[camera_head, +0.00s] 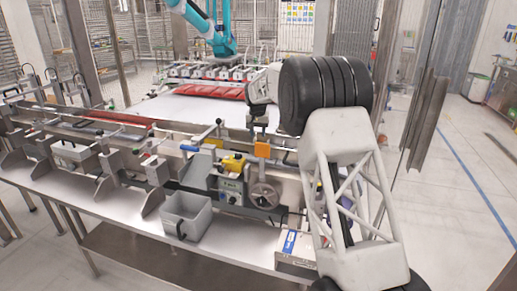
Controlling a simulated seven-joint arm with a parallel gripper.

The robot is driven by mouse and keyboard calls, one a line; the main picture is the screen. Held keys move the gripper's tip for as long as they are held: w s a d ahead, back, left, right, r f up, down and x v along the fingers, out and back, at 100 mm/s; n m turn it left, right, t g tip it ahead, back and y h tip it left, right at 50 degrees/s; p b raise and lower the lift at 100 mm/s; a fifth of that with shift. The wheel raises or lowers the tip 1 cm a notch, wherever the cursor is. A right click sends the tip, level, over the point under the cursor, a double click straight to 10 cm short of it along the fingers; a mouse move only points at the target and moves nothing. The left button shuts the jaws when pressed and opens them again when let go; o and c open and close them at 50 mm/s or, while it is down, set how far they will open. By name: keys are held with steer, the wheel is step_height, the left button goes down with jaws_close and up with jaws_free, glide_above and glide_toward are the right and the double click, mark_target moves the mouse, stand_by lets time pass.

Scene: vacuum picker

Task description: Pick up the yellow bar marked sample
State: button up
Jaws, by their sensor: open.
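A yellow piece (233,163) sits on top of the control unit in the middle of the conveyor machine. No "sample" marking can be read at this size, so I cannot tell whether it is the bar. A small orange block (262,149) is just to its right. My gripper (259,114) is small and partly hidden by my arm. It appears above and slightly right of the yellow piece, apart from it and empty. Its fingertips are hard to make out.
The long conveyor machine (110,140) with rails and posts crosses the scene. Red packs (211,91) lie on the white surface behind. A teal robot arm (210,27) stands further back.

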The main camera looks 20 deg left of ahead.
steer(key=shift+f, duration=0.55)
steer(key=shift+f, duration=0.15)
steer(key=shift+w+f, duration=0.2)
steer(key=shift+f, duration=1.05)
steer(key=shift+w+f, duration=0.15)
steer(key=shift+f, duration=1.05)
steer(key=c, duration=0.7)
steer(key=shift+o, duration=0.2)
step_height(320, 180, up, 10)
